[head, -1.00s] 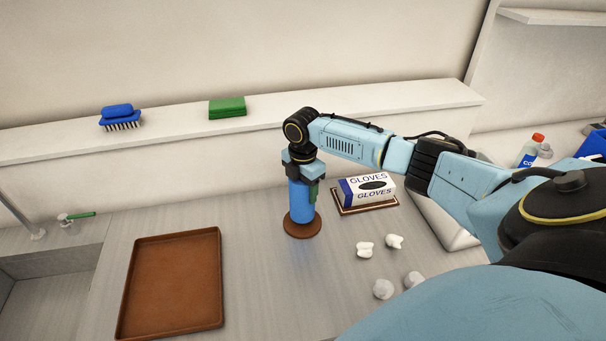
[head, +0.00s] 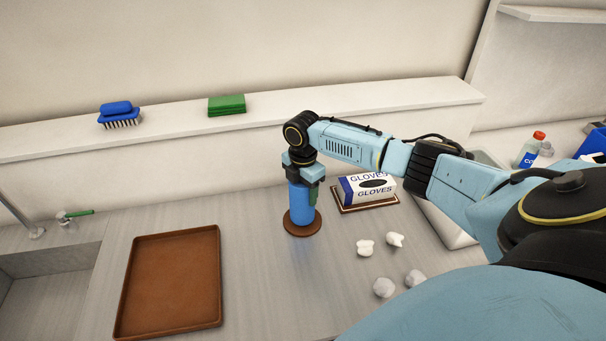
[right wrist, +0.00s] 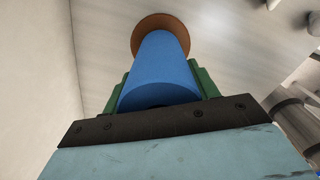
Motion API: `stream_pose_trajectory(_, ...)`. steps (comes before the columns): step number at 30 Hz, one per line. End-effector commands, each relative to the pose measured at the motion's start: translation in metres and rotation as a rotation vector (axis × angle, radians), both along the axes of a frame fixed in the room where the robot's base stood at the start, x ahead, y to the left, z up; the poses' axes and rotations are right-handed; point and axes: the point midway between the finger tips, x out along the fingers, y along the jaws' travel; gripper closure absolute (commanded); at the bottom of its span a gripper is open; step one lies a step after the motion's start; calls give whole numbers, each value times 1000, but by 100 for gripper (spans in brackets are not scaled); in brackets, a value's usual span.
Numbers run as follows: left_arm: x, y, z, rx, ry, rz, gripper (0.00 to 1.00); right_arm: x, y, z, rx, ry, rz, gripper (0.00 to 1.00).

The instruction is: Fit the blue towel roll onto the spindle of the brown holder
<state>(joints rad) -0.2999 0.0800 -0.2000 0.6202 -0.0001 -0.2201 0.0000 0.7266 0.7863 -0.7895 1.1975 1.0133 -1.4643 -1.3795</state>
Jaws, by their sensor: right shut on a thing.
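The blue towel roll (head: 300,212) stands upright at the round brown base of the holder (head: 302,229). The spindle is hidden; the roll appears to be around it, with its lower end at or very near the base. My right gripper (head: 303,190) is shut on the upper part of the roll from above. In the right wrist view the green fingers hold both sides of the blue roll (right wrist: 160,70), and the brown base (right wrist: 160,22) shows beyond its far end. My left gripper is not in view.
A glove box (head: 367,188) on a brown tray stands just right of the holder. Several white crumpled pieces (head: 384,288) lie at the front right. An empty brown tray (head: 170,282) lies at the left. A blue brush (head: 120,115) and green sponge (head: 227,105) sit on the back ledge.

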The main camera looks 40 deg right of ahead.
Motion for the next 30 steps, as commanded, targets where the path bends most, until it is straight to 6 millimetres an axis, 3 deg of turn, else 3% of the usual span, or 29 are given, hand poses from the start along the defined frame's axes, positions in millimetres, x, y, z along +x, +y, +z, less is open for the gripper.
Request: stream_pose_trajectory(30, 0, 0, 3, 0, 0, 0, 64, 0, 0, -8, 1, 0, 0, 70)
